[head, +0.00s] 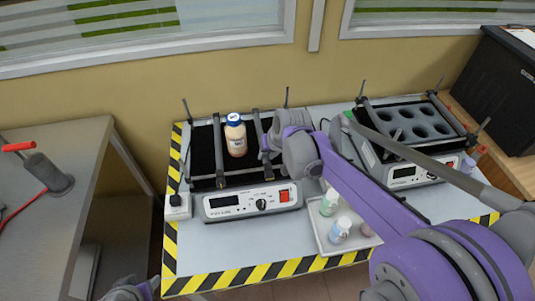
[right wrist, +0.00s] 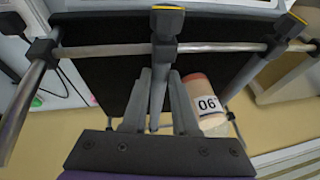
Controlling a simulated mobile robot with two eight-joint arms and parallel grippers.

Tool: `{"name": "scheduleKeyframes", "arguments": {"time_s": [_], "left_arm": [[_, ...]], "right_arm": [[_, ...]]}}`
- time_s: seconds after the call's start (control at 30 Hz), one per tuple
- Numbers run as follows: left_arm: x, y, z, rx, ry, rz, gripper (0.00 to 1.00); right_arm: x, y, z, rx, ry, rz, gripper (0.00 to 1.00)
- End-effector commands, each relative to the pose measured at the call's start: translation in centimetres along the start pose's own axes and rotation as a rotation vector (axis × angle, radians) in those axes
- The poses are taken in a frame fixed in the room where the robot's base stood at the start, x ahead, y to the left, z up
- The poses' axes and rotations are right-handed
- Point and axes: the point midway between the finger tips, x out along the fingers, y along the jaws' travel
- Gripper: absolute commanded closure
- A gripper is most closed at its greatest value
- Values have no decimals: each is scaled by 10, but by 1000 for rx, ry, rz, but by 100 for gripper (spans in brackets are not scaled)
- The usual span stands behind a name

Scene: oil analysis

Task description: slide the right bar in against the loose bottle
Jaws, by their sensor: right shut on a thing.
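The loose bottle (head: 235,139), pale orange-brown with a blue cap and white label, stands upright on the left shaker's black platform (head: 203,150). It is between the left bar (head: 218,145) and the right bar (head: 257,128). My right gripper (head: 268,147) is shut on the right bar. In the right wrist view the gripper (right wrist: 168,75) has its fingers around the bar below its yellow-topped clamp (right wrist: 167,22). The bottle (right wrist: 207,105) shows just beside the right finger there, partly hidden. A narrow gap seems to remain between bar and bottle. My left gripper (head: 130,291) is barely in view at the bottom edge.
The shaker's control box (head: 247,202) is in front of the platform. A tray (head: 328,243) with small bottles lies at front right. A second shaker (head: 405,122) with round holes stands to the right, behind my right arm. Striped tape edges the table (head: 232,276).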

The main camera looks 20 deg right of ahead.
Motion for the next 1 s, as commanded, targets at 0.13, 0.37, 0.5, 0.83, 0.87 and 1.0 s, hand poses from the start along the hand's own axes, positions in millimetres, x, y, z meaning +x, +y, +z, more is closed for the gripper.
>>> {"name": "scheduleKeyframes", "arguments": {"time_s": [0.13,0.37,0.5,0.83,0.87,1.0], "left_arm": [[1,0,1,0,-1,0,50],[2,0,2,0,-2,0,50],[2,0,2,0,-2,0,50],[2,0,2,0,-2,0,50],[2,0,2,0,-2,0,50],[2,0,2,0,-2,0,50]], "right_arm": [[4,-23,2,-4,-2,-3,100],[9,-51,4,-2,0,-2,100],[9,-51,4,0,1,-2,100],[9,-51,4,0,0,-1,43],[9,-50,4,0,0,-1,43],[9,-50,4,0,0,-1,43]]}}
